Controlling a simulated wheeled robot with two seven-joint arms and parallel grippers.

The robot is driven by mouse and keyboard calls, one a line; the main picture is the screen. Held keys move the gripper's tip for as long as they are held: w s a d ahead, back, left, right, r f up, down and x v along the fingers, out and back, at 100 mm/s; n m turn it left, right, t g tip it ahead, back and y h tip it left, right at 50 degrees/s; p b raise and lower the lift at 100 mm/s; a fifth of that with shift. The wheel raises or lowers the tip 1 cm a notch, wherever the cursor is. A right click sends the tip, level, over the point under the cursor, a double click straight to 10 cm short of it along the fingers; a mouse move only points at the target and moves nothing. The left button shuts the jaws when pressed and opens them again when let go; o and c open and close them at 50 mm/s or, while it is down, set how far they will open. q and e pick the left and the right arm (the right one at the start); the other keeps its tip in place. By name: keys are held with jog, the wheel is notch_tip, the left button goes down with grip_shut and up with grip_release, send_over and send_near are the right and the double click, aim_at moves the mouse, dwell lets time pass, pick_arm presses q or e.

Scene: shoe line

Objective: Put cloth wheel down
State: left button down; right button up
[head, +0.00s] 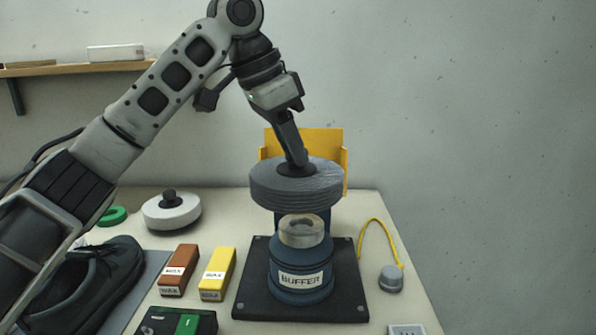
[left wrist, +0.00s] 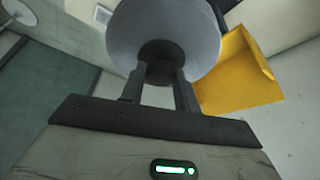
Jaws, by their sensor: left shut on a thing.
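The cloth wheel (head: 297,190) is a thick grey disc with a ridged, layered rim and a dark hub. My left gripper (head: 297,165) comes down from above and is shut on the hub, with the wheel held about level. In the left wrist view, the wheel (left wrist: 163,30) shows its grey face, and the two fingers (left wrist: 160,80) close on the dark hub. The wheel is above and behind the top of the blue buffer (head: 301,265) in the head view; I cannot tell the gap. My right gripper is not in view.
The buffer stands on a black plate (head: 252,299), with a yellow guard (head: 337,160) behind. A white wheel (head: 172,214) with a dark knob lies left. Brown (head: 179,271) and yellow (head: 217,274) wax bars and a dark shoe (head: 85,285) are at front left. A yellow cord (head: 372,222) is right.

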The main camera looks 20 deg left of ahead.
aim_at(298, 173)
pick_arm(q)
jog(key=x, duration=0.4)
jog(key=shift+w+a+f, duration=0.25)
jog(key=shift+w+f, duration=0.1)
jog(key=shift+f, duration=0.25)
jog(key=shift+f, duration=0.1)
jog(key=shift+f, duration=0.15)
jog(key=c, duration=1)
grip_release()
jog(key=shift+f, duration=0.1)
jog(key=shift+c, duration=0.2)
